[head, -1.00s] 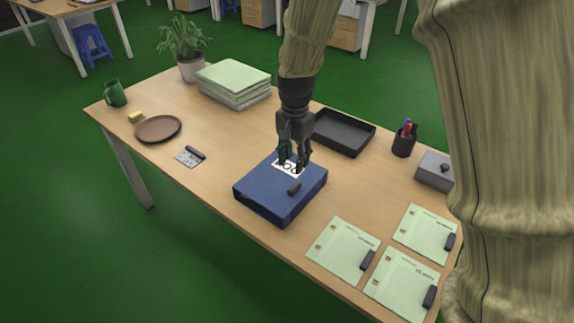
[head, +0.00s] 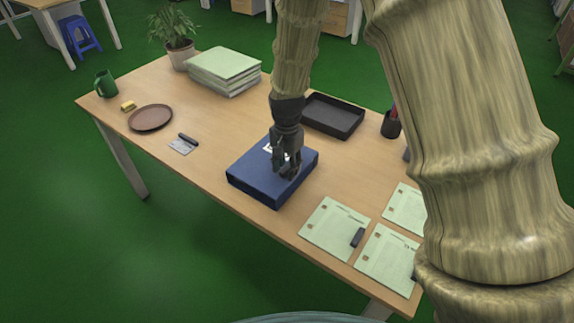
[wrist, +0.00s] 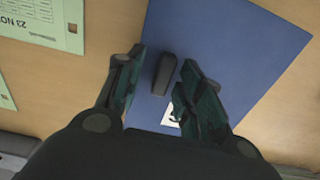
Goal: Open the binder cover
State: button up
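The blue binder (head: 252,182) lies closed and flat on the wooden desk; it also fills the middle of the wrist view (wrist: 225,45). A short black handle (wrist: 164,73) stands on its cover, with a white label partly visible (wrist: 171,117). My gripper (head: 284,174) points down over the cover and hides the handle in the head view. In the wrist view my gripper (wrist: 163,60) is open, with one finger on each side of the handle and a gap showing. I cannot tell how high the fingertips are above the cover.
Pale green folders with black handles (head: 333,226) lie right of the binder. A black tray (head: 333,115) and a pen cup (head: 391,125) are behind it. A stack of green folders (head: 224,70), a brown plate (head: 151,118) and a small card with a black bar (head: 184,144) are to the left.

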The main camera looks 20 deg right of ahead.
jog(key=shift+w+a+f, duration=0.1)
jog(key=shift+w+f, duration=0.35)
jog(key=shift+f, duration=0.1)
jog(key=shift+s+r, duration=0.2)
jog(key=shift+c, duration=1.2)
grip_shut()
